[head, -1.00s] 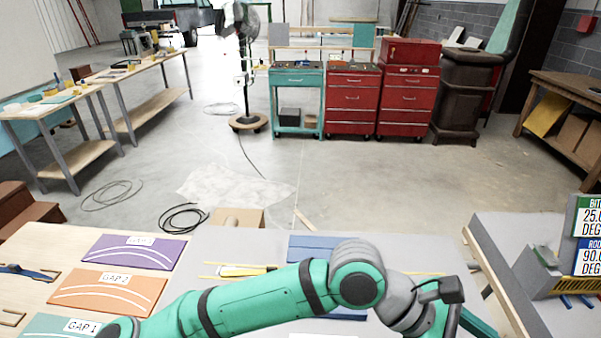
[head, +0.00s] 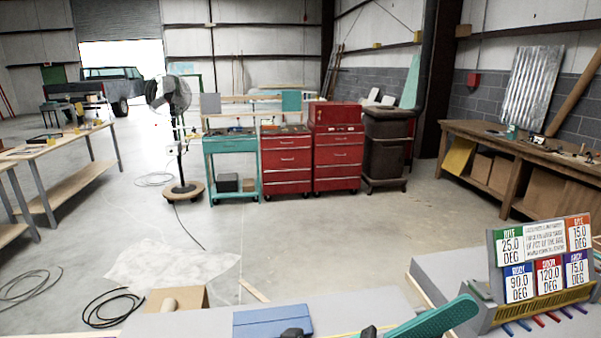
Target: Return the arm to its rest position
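My gripper is not clearly visible in the head view. Small dark shapes at the bottom edge may be parts of my arm, but I cannot tell. A teal elongated piece (head: 432,318) slants across the lower edge; I cannot tell whether it is mine. Whether my gripper holds anything is hidden.
A grey worktop (head: 380,309) lies in front, with a blue block (head: 272,320) on it. A sign rack (head: 545,262) with coloured angle labels stands at right. Red tool cabinets (head: 337,150), a teal cart (head: 232,165) and a fan (head: 178,130) stand beyond open floor.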

